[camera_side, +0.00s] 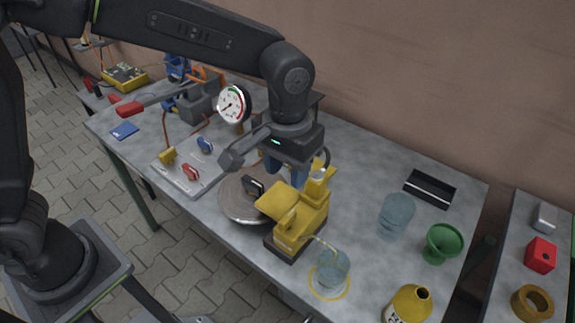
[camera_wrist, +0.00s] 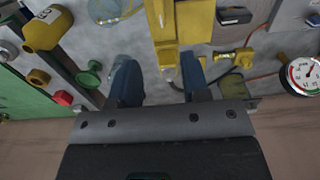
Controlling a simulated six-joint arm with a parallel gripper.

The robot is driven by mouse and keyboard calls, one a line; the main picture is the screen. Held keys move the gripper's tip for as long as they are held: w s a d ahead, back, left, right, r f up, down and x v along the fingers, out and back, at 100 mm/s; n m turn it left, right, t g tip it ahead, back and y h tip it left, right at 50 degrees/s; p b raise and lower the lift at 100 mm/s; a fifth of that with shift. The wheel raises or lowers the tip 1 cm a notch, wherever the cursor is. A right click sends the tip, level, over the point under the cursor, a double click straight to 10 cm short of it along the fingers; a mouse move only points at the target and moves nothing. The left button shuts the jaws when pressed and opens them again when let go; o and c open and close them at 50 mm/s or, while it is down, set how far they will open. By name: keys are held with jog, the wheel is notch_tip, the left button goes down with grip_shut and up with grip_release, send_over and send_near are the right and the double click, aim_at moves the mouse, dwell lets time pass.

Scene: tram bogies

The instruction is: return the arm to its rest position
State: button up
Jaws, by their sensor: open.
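My gripper (camera_side: 288,176) is open, with blue fingers pointing down, over the middle of the grey workbench (camera_side: 355,150). It is right by the upper part of a yellow device (camera_side: 300,220) on a dark base. In the wrist view, the two blue fingers of my gripper (camera_wrist: 160,82) are spread apart, and part of the yellow device (camera_wrist: 163,30) shows beyond the gap between them. Nothing is seen held. I cannot tell whether a finger touches the device, as my gripper hides part of that area.
A round metal plate (camera_side: 235,208) lies left of the device. A dial gauge (camera_side: 233,105) stands behind it. To the right are a glass (camera_side: 331,268), a clear jar (camera_side: 396,215), a green funnel (camera_side: 443,243), a yellow bottle (camera_side: 410,304) and a black tray (camera_side: 431,188). A wall rises behind.

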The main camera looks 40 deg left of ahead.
jog(key=s+a+r+t, duration=0.1)
jog(key=s+a+r, duration=0.25)
jog(key=a, duration=0.25)
jog(key=s+a+r+t, duration=0.2)
jog(key=a+r, duration=0.3)
jog(key=a, duration=0.1)
jog(key=s+a+t, duration=0.2)
jog(key=s+a, duration=0.5)
jog(key=s, duration=0.2)
jog(key=shift+a+f+t, duration=0.3)
jog(key=shift+a+f, duration=0.05)
